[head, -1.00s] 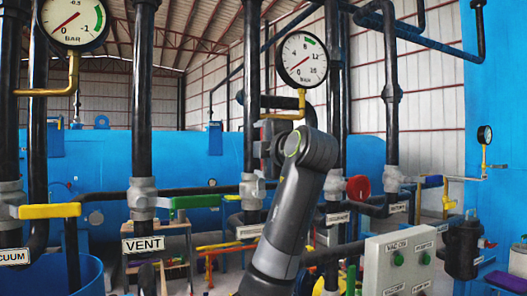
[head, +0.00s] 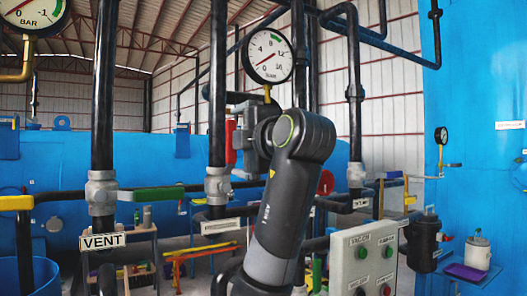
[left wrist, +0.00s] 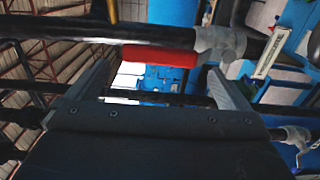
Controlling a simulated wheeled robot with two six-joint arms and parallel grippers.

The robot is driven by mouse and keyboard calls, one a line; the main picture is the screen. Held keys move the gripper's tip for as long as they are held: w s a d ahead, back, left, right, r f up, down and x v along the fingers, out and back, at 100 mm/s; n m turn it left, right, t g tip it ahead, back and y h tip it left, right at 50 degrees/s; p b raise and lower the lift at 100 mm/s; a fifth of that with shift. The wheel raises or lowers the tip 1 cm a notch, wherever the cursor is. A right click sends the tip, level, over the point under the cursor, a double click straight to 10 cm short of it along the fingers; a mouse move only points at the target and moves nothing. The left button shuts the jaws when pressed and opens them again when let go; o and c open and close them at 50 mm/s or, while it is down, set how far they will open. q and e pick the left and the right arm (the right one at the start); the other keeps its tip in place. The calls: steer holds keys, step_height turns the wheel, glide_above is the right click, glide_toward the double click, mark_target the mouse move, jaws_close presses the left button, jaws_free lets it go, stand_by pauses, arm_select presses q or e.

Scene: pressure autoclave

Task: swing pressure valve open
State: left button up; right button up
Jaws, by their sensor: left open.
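The pressure valve (head: 218,186) sits on a black vertical pipe in the middle of the head view. Its red handle (head: 230,142) stands upright, along the pipe. In the left wrist view the red handle (left wrist: 160,57) lies parallel to the pipe, just beyond the fingertips. My left gripper (head: 246,128) is beside the handle, on its right, partly hidden by my own wrist. In the left wrist view my left gripper (left wrist: 158,84) has its fingers spread wide with nothing held between them. I cannot tell whether a finger touches the handle. My right gripper is not in view.
The vent valve's green handle (head: 152,194) sticks out sideways at left. A round gauge (head: 268,55) hangs above my wrist. A control box (head: 362,255) stands at lower right, with a red wheel (head: 325,182) behind my arm. Pipes crowd both sides.

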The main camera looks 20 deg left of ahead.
arm_select(q)
steer(key=b+v, duration=0.2)
steer(key=v, duration=0.8)
steer(key=shift+a, duration=0.1)
